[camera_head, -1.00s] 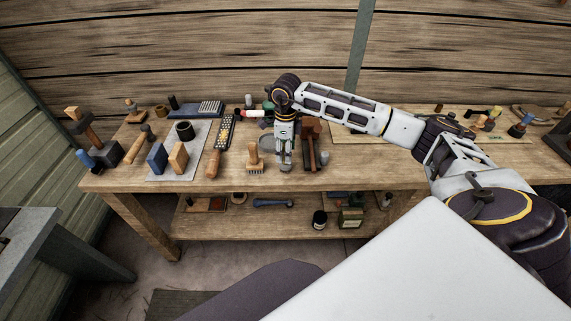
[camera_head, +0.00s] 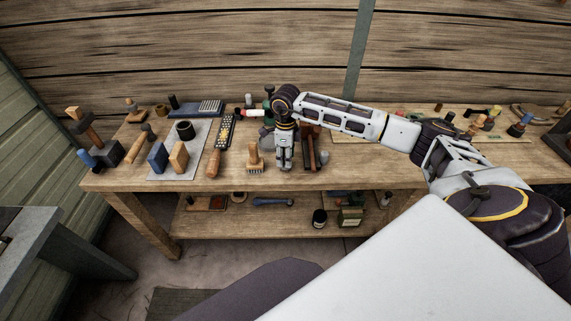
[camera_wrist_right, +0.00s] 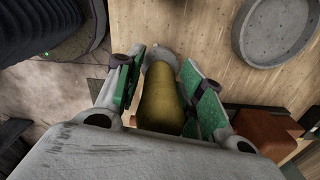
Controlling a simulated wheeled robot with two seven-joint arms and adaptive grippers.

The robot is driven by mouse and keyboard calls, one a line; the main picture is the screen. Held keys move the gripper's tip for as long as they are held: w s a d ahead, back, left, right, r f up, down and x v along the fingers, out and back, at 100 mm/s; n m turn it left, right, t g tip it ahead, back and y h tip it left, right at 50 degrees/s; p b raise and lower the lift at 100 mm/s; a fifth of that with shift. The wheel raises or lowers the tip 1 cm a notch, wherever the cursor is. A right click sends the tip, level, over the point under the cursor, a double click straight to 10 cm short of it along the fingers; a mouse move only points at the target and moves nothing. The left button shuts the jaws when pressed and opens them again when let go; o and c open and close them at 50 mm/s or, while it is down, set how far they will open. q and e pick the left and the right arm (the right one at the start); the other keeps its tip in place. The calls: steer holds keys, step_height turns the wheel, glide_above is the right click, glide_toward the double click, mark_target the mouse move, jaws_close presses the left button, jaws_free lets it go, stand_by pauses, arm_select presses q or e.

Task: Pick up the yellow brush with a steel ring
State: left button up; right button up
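The yellow brush (camera_wrist_right: 165,100) shows in the right wrist view as a rounded yellow handle, with a grey steel ring (camera_wrist_right: 161,55) at its far end. My right gripper (camera_wrist_right: 166,75) has its green-padded fingers on either side of the handle. The fingers look open, with a narrow gap at the left pad; the right pad is very close to the handle, and I cannot tell whether it touches. In the head view my right gripper (camera_head: 285,165) points down at the bench's front part and hides the brush. My left gripper is not in view.
A wooden brush (camera_head: 255,160) stands just left of the gripper, a brown-handled hammer (camera_head: 311,150) just right. A round grey dish (camera_wrist_right: 238,30) lies close by. More tools crowd the bench (camera_head: 345,178) to the left; its front strip is mostly clear.

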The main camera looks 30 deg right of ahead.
jaws_close()
steer(key=shift+r, duration=0.85)
step_height(320, 180, up, 8)
steer(key=shift+f+b, duration=0.2)
steer(key=shift+b, duration=0.35)
steer(key=shift+r, duration=0.35)
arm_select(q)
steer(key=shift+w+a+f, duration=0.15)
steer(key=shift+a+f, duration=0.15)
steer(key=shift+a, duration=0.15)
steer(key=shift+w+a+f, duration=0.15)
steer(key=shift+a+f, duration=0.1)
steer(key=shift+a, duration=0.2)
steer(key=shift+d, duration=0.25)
